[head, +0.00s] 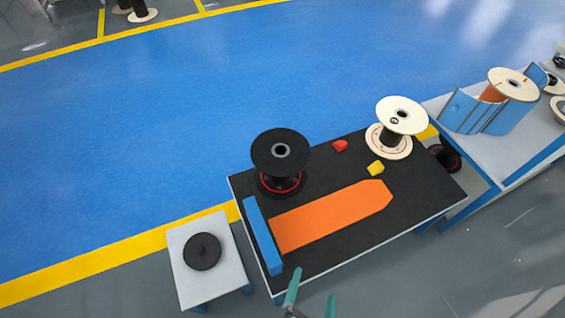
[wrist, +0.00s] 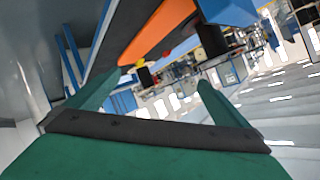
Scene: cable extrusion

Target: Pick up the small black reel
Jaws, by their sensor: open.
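A low, flat black reel (head: 202,251) with a raised hub lies on a small grey side table (head: 190,291) at the lower left of the head view. A larger black reel (head: 270,149) with a red ring near its base stands upright on the black-topped table (head: 334,249). My gripper (head: 312,293) shows at the bottom of the head view, to the right of the side table. Its two green fingers are apart and empty; they also show in the wrist view (wrist: 157,90).
The black-topped table also holds an orange board (head: 330,215), a blue bar (head: 263,236), small red (head: 340,145) and yellow (head: 376,168) pieces and a white-flanged reel (head: 402,116). Another table (head: 487,152) with reels stands at right. The blue floor (head: 180,120) beyond is clear.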

